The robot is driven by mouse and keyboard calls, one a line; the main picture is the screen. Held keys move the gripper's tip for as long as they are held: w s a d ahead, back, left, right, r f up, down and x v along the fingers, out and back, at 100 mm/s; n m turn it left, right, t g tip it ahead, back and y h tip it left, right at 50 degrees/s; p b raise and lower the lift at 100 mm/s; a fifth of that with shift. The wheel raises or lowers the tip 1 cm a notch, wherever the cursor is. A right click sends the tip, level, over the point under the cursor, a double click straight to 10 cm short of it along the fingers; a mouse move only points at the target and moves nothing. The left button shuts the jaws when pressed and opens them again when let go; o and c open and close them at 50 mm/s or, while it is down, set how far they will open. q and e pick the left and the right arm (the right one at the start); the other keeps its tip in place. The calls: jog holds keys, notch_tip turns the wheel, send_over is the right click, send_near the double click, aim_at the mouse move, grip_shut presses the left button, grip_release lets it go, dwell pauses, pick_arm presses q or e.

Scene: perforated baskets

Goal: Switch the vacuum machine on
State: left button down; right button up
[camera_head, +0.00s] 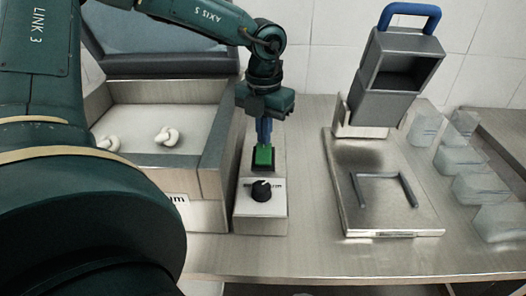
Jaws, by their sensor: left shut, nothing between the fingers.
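The vacuum machine (205,165) is a metal box at the left with its lid raised. Beside it on the right is a control box (246,223) with a black knob (261,190) on top near the front. Behind the knob is a green switch (263,156) in a black frame. My left gripper (263,140) points down with its blue fingers shut and empty, right at the back edge of the green switch. I cannot tell whether the fingertips touch it. My right gripper is not in view.
Two whitish pieces (166,136) lie in the machine's chamber. To the right, a metal stand (385,215) carries a grey tilted holder with a blue handle (408,15). Several clear containers (470,187) stand at the far right. The front strip of the table (330,262) is clear.

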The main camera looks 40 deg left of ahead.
pick_arm(q)
jog(key=shift+f+b, duration=0.45)
jog(key=shift+r, duration=0.1)
jog(key=shift+r+p, duration=1.7)
jog(key=shift+r, duration=1.75)
